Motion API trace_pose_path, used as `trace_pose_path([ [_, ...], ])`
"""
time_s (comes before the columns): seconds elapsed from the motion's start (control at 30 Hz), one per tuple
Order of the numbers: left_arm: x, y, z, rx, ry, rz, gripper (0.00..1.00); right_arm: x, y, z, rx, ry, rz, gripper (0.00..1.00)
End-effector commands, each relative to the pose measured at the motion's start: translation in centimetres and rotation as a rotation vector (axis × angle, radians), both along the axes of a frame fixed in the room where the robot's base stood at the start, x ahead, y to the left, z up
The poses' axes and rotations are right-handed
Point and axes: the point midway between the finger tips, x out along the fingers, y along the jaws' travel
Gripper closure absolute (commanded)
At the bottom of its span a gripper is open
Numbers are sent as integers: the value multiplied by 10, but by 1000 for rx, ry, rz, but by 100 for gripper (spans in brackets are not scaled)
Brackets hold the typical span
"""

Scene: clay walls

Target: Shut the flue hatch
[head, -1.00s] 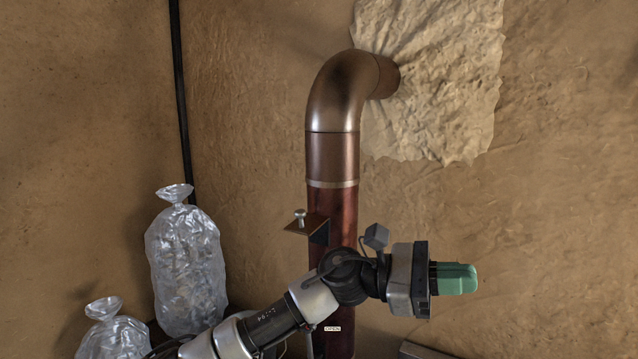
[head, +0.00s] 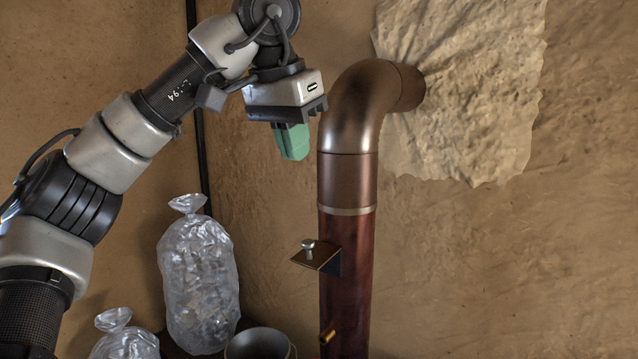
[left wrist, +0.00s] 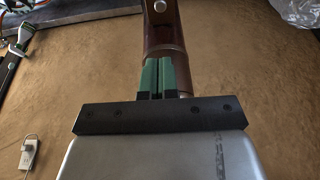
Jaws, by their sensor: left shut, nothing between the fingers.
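The flue pipe (head: 345,230) is copper-brown and rises along the clay wall, bending into it at the top. A small dark plate (head: 328,262) with a silver knob (head: 308,247) sticks out from the pipe's left side; it looks like the hatch flap standing open, but I cannot tell for sure. My left gripper (head: 296,157) has green fingers, shut and empty, pointing down. It is left of the pipe's bend and above the plate, apart from the plate. In the left wrist view, the shut fingers (left wrist: 158,78) overlap the pipe (left wrist: 164,30). My right gripper is not in view.
Filled clear bags (head: 198,285) stand at lower left, near a metal pot (head: 258,344). A small brass peg (head: 327,337) sticks out low on the pipe. A black cable runs down the wall.

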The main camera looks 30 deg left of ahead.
Motion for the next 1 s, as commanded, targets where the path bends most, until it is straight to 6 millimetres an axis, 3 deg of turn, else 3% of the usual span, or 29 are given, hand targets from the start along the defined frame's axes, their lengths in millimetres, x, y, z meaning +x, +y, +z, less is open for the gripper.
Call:
trace_pose_path([
  [0.23,14,-1,-45,-2,6,-1,100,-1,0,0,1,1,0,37],
  [0.6,29,-2,-109,-4,3,-1,100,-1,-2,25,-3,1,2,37],
  [0.8,30,-2,-126,-5,0,0,100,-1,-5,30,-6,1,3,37],
  [1.0,30,-2,-129,-5,0,0,100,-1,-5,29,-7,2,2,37],
])
